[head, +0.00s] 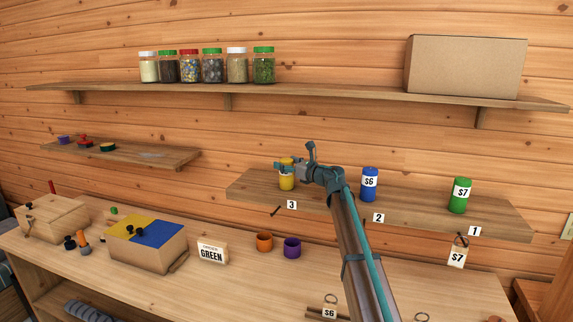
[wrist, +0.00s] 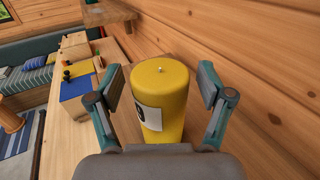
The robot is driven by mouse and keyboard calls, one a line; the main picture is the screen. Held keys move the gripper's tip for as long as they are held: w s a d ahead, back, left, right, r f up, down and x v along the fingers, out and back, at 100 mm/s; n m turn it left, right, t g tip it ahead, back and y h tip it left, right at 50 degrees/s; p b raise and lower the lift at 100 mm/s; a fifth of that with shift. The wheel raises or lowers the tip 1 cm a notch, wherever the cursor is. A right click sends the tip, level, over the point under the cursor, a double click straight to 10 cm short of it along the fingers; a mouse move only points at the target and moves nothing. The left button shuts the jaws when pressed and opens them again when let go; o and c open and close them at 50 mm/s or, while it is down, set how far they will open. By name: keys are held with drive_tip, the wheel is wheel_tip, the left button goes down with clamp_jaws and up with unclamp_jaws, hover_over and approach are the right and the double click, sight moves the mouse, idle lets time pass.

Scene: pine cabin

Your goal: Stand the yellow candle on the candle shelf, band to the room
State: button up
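The yellow candle (head: 287,183) stands upright at the left end of the candle shelf (head: 415,209), above the number 3. In the wrist view the yellow candle (wrist: 165,80) sits between the two fingers of my gripper (wrist: 160,88), with a visible gap on each side. My gripper (head: 296,168) is open around it. The candle's white band, with a dark mark, shows at its lower left in the wrist view, on the side away from the wall. The candle's base is hidden behind my gripper.
A blue candle (head: 369,185) marked $6 and a green candle (head: 460,195) marked $7 stand farther right on the shelf. A $7 tag (head: 457,257) hangs under number 1. An orange cup (head: 264,242) and purple cup (head: 292,248) stand on the bench below.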

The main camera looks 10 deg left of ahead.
drive_tip(key=shift+r, duration=0.2)
drive_tip(key=shift+s+d+f, duration=0.1)
drive_tip(key=shift+s+d, duration=0.1)
drive_tip(key=b+v, duration=0.3)
drive_tip(key=v, duration=0.8)
drive_tip(key=shift+s+d, duration=0.15)
drive_tip(key=shift+s, duration=0.05)
